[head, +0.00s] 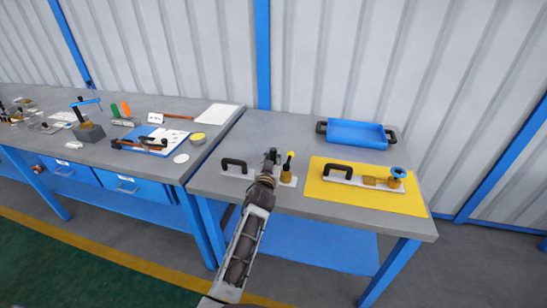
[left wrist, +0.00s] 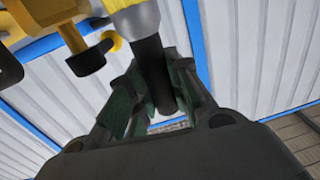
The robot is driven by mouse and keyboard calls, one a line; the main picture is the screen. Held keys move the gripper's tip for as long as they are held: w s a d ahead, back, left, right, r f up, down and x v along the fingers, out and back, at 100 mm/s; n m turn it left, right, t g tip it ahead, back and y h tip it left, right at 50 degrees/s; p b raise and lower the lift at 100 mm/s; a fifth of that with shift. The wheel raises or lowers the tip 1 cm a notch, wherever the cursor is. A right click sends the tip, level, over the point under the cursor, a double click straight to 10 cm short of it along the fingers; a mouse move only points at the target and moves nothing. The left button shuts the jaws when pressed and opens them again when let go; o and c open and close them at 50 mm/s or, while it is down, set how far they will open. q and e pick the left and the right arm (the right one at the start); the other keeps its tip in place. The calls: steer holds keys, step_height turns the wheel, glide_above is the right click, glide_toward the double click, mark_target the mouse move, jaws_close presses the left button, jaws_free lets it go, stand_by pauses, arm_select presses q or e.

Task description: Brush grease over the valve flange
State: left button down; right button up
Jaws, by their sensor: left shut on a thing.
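My left gripper (head: 271,157) is above the near workbench, beside a small brass piece (head: 287,179) with a yellow-tipped stem (head: 290,156). Brass fittings (left wrist: 90,60) show at upper left there. A brass valve (head: 396,180) with a blue handwheel (head: 397,172) stands apart to the right, on a plate with a black handle. I cannot tell which part is the flange. My right gripper is not in view.
The valve's plate lies on a yellow mat (head: 415,205). A blue tray (head: 357,133) stands behind it. Another black handle (head: 234,163) is left of my gripper. The left bench holds a blue clipboard-like sheet (head: 140,150), a round tin (head: 198,138) and tools.

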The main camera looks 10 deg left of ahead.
arm_select(q)
steer(key=shift+d+r, duration=0.2)
steer(key=shift+d, duration=0.45)
steer(key=shift+w+a+r+p, duration=0.15)
steer(key=shift+a+p, duration=0.75)
steer(key=shift+a, duration=0.7)
steer(key=shift+a, duration=0.1)
steer(key=shift+a+f+p, duration=0.2)
steer(key=shift+a+p, duration=0.7)
steer(key=shift+a, duration=0.55)
steer(key=shift+r, duration=0.1)
steer(key=shift+r+p, duration=2.65)
steer(key=shift+r, duration=0.35)
